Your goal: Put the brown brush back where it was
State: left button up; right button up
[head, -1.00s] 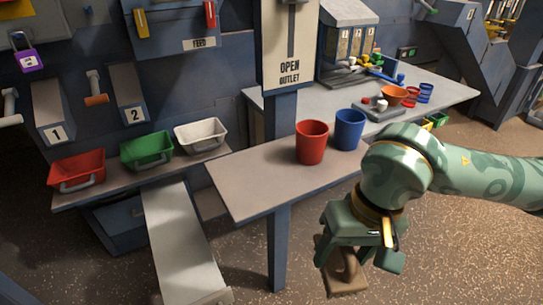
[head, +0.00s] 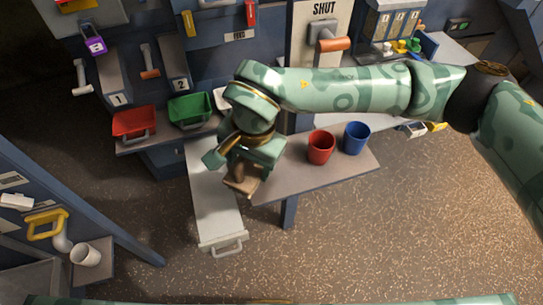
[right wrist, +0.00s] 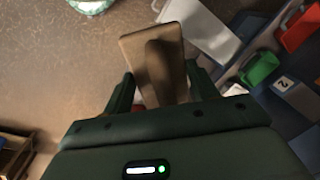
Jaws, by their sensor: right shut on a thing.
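The brown brush (head: 243,182) has a flat rectangular block and a raised grip. My right gripper (head: 246,163) is shut on it. In the head view they appear over the light grey chute (head: 214,207) and the left end of the grey table (head: 310,178); I cannot tell the height. In the right wrist view the brush (right wrist: 153,48) sits between the fingers of my right gripper (right wrist: 163,88), its block pointing away from the palm. My left gripper is not in view.
A red cup (head: 320,149) and a blue cup (head: 356,138) stand on the table. Red (head: 133,123) and green (head: 189,110) bins line the left shelf. My right forearm hides part of the back wall. The speckled floor is open.

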jog(key=w+d+f, duration=0.1)
jog(key=w+f, duration=0.1)
jog(key=w+d+f, duration=0.1)
jog(key=w+f, duration=0.1)
jog(key=w, duration=0.1)
jog(key=w+d+f+b, duration=0.1)
jog(key=w+d+f, duration=0.1)
jog(key=f, duration=0.1)
jog(key=shift+w, duration=0.3)
jog(key=shift+w+d+f, duration=0.2)
jog(key=shift+f, duration=0.1)
notch_tip(320, 180, down, 3)
jog(key=shift+w+f+b, duration=0.15)
jog(key=shift+b, duration=0.25)
jog(key=shift+f, duration=0.15)
jog(key=o, duration=1.2)
